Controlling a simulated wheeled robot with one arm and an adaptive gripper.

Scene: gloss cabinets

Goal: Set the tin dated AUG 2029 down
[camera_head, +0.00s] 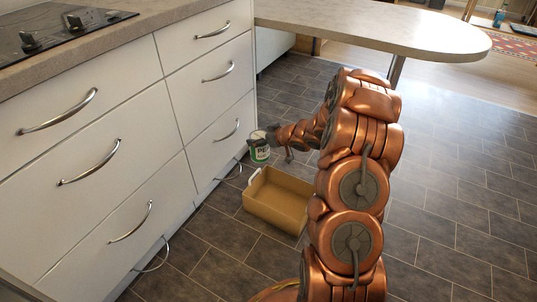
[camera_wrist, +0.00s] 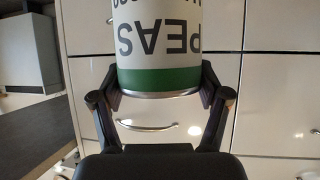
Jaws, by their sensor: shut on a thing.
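A white tin (camera_head: 260,154) with a green band shows at the end of my arm in the head view, close to the drawer fronts and beyond the tan box. In the wrist view the tin (camera_wrist: 160,45) fills the top middle, with "PEAS" upside down; the small print above is cut off and I cannot read a full date. My gripper (camera_wrist: 160,88) is shut on the tin, one finger on each side. The gripper (camera_head: 268,134) is small in the head view. I cannot tell the tin's height above the floor.
An open tan box (camera_head: 275,218) stands on the dark tiled floor (camera_head: 445,200), just nearer than the tin. White drawers (camera_head: 100,140) with curved handles run along the left. A rounded countertop (camera_head: 400,30) juts out at the back. Floor to the right is clear.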

